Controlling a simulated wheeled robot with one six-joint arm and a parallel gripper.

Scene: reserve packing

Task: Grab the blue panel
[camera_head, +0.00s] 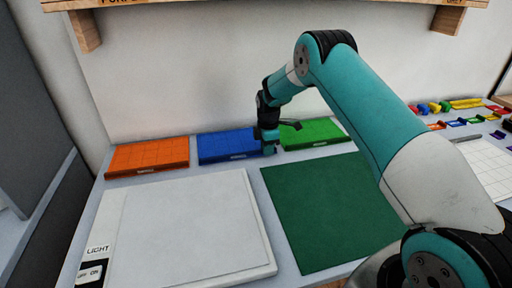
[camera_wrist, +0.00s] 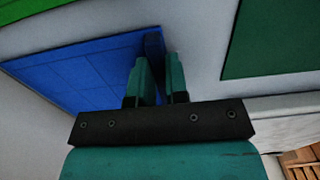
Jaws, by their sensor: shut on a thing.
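The blue panel (camera_head: 227,145) lies at the back of the table, between an orange panel and a green panel. My gripper (camera_head: 268,143) is at its right end in the head view. In the wrist view the blue panel (camera_wrist: 80,72) spreads to the upper left, marked with a grid of squares. There my gripper (camera_wrist: 158,70) is shut on the panel's raised edge, with one green finger on each side of it. The fingertips hide a small part of that edge. I cannot tell whether the panel is lifted off the table.
The orange panel (camera_head: 148,157) is left of the blue one, and the green panel (camera_head: 312,133) is close on its right. In front lie a white light board (camera_head: 190,230) and a dark green mat (camera_head: 325,210). Small coloured pieces (camera_head: 440,107) are at the right. A wooden shelf (camera_head: 270,3) hangs above.

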